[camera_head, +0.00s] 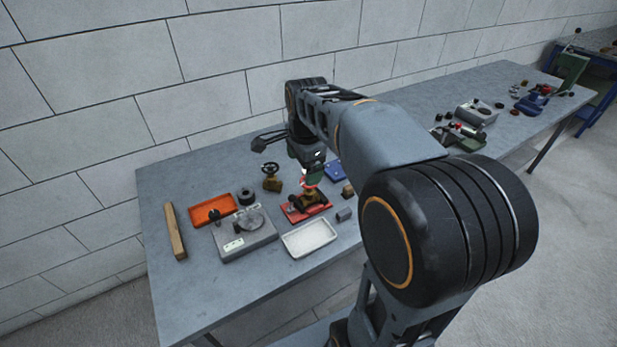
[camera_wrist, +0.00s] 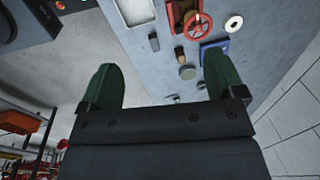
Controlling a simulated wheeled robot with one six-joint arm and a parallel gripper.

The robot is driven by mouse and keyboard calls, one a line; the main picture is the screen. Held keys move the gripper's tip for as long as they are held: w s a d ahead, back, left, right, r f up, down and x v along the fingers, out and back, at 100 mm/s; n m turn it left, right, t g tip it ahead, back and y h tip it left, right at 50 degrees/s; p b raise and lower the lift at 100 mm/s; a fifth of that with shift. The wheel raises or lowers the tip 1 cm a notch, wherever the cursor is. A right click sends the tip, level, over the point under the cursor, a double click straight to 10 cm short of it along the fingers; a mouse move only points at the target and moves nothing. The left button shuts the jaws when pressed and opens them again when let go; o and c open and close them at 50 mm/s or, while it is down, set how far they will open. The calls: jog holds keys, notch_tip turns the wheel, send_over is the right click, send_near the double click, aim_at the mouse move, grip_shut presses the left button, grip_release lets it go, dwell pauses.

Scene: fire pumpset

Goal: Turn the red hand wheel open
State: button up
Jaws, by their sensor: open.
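The red hand wheel (camera_wrist: 198,26) shows its rim and spokes near the top of the wrist view, on a valve over a red base (camera_wrist: 172,12). In the head view the brass valve body (camera_head: 308,198) stands on its red base (camera_head: 296,214), and the wheel is mostly hidden by my gripper. My gripper (camera_wrist: 160,62) has two green fingers spread wide with nothing between them. In the head view my gripper (camera_head: 313,177) is above the valve. In the wrist view the wheel lies beyond the right fingertip, outside the gap. I cannot tell the exact distance.
A white tray (camera_head: 309,238) lies in front of the valve. A brass valve with a dark wheel (camera_head: 271,178) stands to its left. A blue item (camera_head: 335,170) lies behind. A grey device (camera_head: 244,238), an orange tray (camera_head: 214,209) and a wooden bar (camera_head: 174,232) lie farther left.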

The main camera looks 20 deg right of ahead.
jog(key=w+d+f+m+g, duration=0.2)
jog(key=w+d+m, duration=0.4)
jog(key=w+m, duration=0.5)
jog(key=f, duration=0.4)
jog(key=s+f+m, duration=0.1)
jog(key=f, duration=0.3)
jog(key=s+f+m, duration=0.1)
jog(key=f, duration=0.3)
jog(key=shift+f, duration=0.35)
jog(key=shift+c, duration=0.2)
jog(key=c, duration=0.9)
